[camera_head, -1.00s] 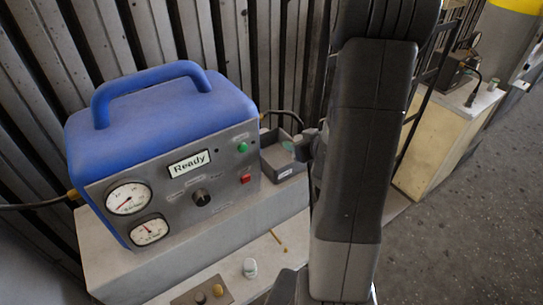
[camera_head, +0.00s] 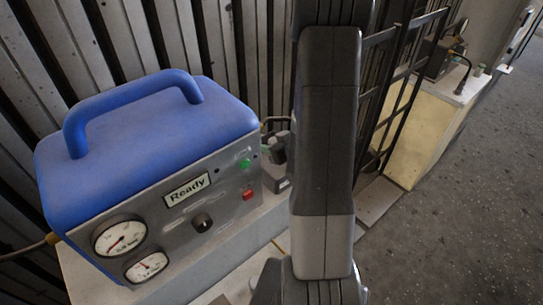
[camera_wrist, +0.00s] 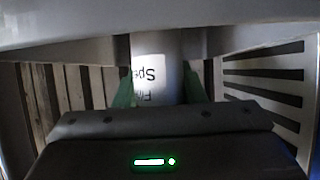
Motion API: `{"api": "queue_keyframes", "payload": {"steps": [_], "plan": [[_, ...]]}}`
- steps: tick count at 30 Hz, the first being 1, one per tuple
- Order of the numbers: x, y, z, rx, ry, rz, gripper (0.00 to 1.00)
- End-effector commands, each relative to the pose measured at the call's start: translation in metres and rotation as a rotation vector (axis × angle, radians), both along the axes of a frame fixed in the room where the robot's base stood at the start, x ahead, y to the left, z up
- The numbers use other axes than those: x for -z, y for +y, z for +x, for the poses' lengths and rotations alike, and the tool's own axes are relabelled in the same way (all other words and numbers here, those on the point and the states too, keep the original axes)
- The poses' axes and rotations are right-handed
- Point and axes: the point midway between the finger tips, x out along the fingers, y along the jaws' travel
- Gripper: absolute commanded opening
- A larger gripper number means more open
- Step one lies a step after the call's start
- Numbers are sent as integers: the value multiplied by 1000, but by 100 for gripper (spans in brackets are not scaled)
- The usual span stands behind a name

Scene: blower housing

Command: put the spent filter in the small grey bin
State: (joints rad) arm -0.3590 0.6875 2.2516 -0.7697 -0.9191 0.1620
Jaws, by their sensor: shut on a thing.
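In the wrist view my gripper (camera_wrist: 159,88) has its green fingers on both sides of a pale cylinder, the spent filter (camera_wrist: 152,68). Its white label shows upside down, with the letters "Sp" and "Fi" readable. My gripper is shut on it. A dark end part of my arm shows above the bin. The filter cannot be made out in the head view, so its height over the bin is unclear.
The blue-topped machine (camera_head: 150,150) with gauges and a "Ready" display stands on a pale ledge at the left. A slatted metal wall is behind it. A black rack (camera_head: 395,100) and a cream cabinet (camera_head: 418,140) stand to the right. The floor at far right is clear.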

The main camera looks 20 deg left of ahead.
Motion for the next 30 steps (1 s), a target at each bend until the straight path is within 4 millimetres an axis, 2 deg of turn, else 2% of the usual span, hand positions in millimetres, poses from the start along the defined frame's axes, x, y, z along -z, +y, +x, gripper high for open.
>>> {"api": "queue_keyframes", "payload": {"steps": [12,28,29,30], "plan": [[40,0,0,0,1,0,10],[48,0,0,0,-2,0,10],[47,0,0,0,-1,-1,40],[47,0,0,0,-1,-1,48]]}}
